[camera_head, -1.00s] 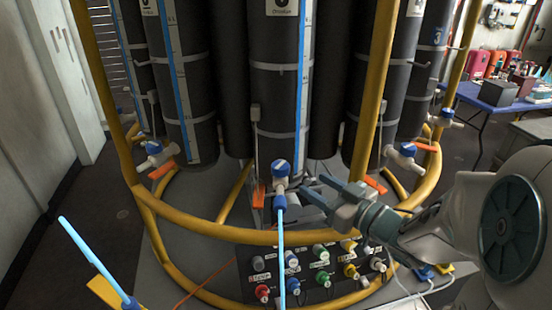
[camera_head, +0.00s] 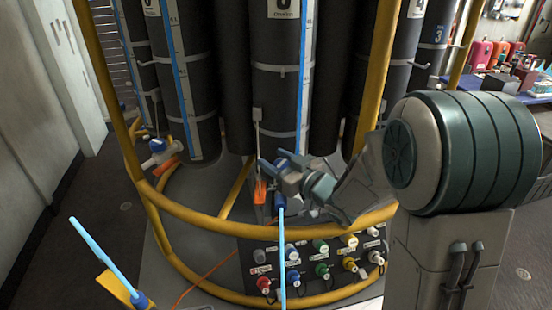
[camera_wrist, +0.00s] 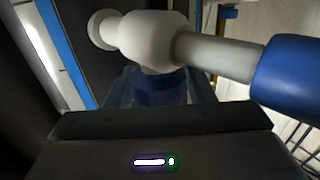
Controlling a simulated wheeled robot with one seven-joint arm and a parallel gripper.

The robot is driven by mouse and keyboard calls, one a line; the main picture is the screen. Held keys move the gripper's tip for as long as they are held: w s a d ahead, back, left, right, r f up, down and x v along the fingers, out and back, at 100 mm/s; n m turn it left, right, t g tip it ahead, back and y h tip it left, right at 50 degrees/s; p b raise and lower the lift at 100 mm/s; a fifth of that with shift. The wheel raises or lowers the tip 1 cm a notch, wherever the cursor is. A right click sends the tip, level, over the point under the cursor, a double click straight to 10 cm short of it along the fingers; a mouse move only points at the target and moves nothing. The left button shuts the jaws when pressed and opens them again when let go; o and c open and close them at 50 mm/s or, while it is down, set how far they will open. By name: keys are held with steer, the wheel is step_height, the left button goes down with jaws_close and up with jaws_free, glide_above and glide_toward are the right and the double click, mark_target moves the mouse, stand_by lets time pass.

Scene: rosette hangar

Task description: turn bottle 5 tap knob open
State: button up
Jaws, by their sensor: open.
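The front middle dark bottle (camera_head: 283,85) carries a partly cropped number label at the top that I cannot read surely. Its tap, at its foot, is mostly hidden behind my gripper (camera_head: 281,168) in the head view. An orange lever (camera_head: 260,190) and a blue hose connector (camera_head: 280,202) show beside and below it. In the wrist view the white tap body (camera_wrist: 152,42) fills the upper middle, with its blue connector (camera_wrist: 288,75) at right. The dark blue knob (camera_wrist: 160,92) lies low, seemingly between my open fingers; contact cannot be told.
A yellow tubular rail (camera_head: 240,236) curves in front of the bottles, with yellow uprights beside them. A panel of coloured connectors (camera_head: 320,262) sits below. A light-blue hose (camera_head: 282,255) hangs from the tap. Another tap (camera_head: 160,150) stands at left.

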steer(key=shift+a, duration=0.1)
steer(key=c, duration=0.7)
stand_by(0.9)
steer(key=o, duration=0.7)
steer(key=b+v, duration=0.3)
steer(key=v, duration=1.1)
